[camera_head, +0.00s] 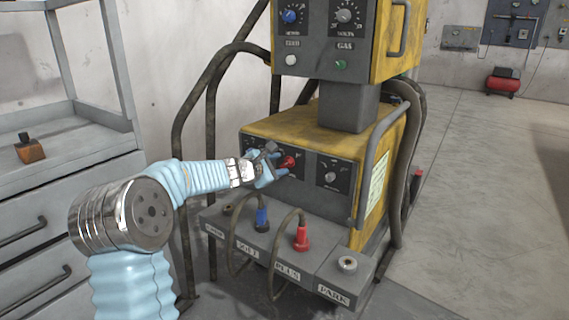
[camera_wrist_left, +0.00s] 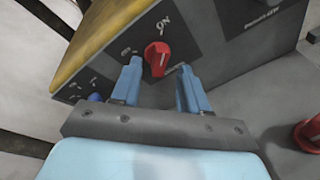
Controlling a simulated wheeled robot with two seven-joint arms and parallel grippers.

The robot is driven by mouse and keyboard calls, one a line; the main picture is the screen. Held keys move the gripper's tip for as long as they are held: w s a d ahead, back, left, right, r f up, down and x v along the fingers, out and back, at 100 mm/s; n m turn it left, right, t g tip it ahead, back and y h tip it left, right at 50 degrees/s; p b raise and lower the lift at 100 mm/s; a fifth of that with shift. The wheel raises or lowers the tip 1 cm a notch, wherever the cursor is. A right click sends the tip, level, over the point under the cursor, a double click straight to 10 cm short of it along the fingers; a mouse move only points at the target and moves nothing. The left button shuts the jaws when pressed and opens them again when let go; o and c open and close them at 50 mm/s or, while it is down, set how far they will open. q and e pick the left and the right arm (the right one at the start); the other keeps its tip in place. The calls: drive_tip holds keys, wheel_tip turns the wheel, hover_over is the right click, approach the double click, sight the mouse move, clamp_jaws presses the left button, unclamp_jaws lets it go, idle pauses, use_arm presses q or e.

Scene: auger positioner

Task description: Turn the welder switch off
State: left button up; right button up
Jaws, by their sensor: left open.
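The welder (camera_head: 285,125) is a yellow and grey machine in the middle of the head view. Its red switch (camera_head: 287,162) sits on the dark front panel. In the left wrist view the red switch (camera_wrist_left: 157,57) shows beside a white "ON" marking; other lettering there is too small or blurred to read. My left gripper (camera_head: 272,168) is at the panel. Its blue fingers (camera_wrist_left: 158,82) are open, one on each side of the switch in the picture, and I cannot tell whether they touch it. My right gripper is not in view.
Blue (camera_head: 262,220) and red (camera_head: 302,236) cable plugs stand on the ledge below the panel. A grey knob (camera_head: 331,177) is right of the switch. A grey handle rail (camera_head: 372,165) runs along the welder's side. A drawer cabinet (camera_head: 60,205) stands at left.

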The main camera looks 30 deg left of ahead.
sight(287, 163)
use_arm(q)
drive_tip(key=shift+x, duration=2)
clamp_jaws()
